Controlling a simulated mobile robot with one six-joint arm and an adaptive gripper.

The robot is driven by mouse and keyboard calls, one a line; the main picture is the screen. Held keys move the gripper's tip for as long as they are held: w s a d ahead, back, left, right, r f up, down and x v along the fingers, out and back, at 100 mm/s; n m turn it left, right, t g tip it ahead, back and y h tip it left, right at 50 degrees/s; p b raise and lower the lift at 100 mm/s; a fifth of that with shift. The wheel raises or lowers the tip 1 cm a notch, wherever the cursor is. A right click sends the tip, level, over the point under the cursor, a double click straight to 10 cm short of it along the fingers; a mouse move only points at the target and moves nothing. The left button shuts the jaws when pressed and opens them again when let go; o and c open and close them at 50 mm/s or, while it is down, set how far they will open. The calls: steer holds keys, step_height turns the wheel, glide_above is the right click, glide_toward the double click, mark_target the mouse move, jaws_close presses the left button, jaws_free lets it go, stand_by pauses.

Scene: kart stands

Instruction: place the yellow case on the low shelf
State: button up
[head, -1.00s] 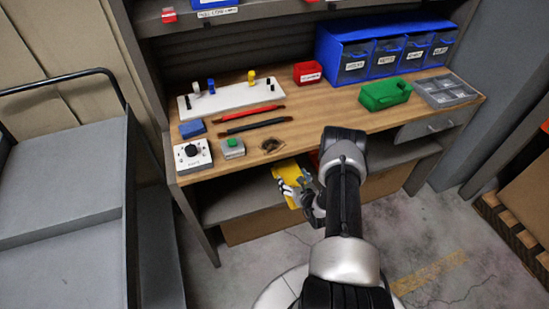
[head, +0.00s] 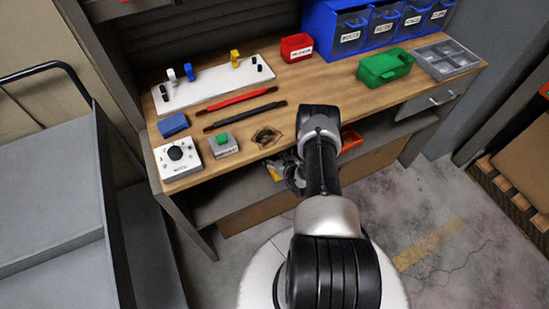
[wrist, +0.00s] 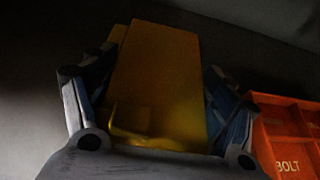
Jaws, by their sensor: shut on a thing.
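The yellow case (wrist: 158,85) fills the middle of the dim wrist view, between the two fingers of my gripper (wrist: 155,110). My gripper is shut on it. In the head view my gripper (head: 283,173) reaches under the worktop, into the space of the low shelf (head: 225,204). There the case is almost wholly hidden by the worktop and my arm; only a small yellow bit (head: 274,172) shows. I cannot tell whether the case touches the shelf.
An orange bin marked BOLT (wrist: 290,140) stands right of the case on the shelf; it also shows in the head view (head: 350,138). The worktop (head: 300,92) above carries a green bin (head: 385,68), tools and blue drawers (head: 372,28). A grey cart (head: 50,190) stands at left.

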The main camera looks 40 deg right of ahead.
step_height(320, 180, down, 3)
steer(key=shift+f+b, duration=0.1)
steer(key=shift+b, duration=0.45)
steer(key=o, duration=1.3)
